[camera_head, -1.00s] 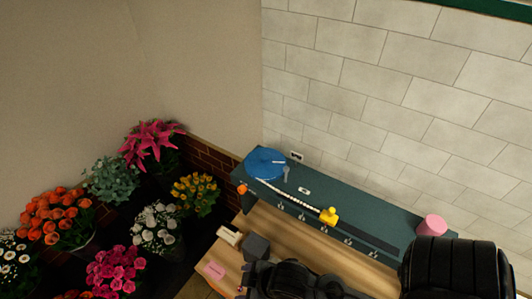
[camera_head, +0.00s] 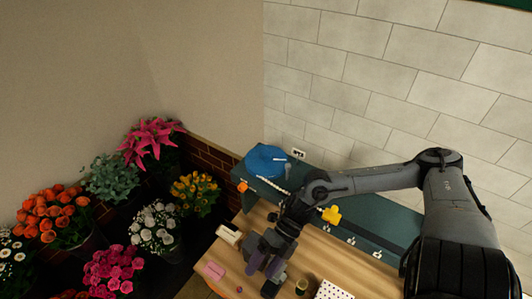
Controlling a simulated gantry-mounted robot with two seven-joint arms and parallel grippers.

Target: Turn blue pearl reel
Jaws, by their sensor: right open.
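The blue reel (camera_head: 265,160) is a round blue disc at the left end of the dark teal shelf (camera_head: 375,215). A string of white pearls (camera_head: 272,185) runs from near the reel along the shelf, and my right arm hides part of it. My right gripper (camera_head: 264,263) is open and points down over the wooden worktop, below the reel in the picture and clear of it. My left gripper is not in view.
A yellow piece (camera_head: 332,214) sits on the shelf and an orange one (camera_head: 242,187) at its left end. A white block (camera_head: 229,235) and pink item (camera_head: 213,271) lie on the worktop. Flower buckets fill the left, including orange flowers (camera_head: 55,212). Tiled wall stands behind.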

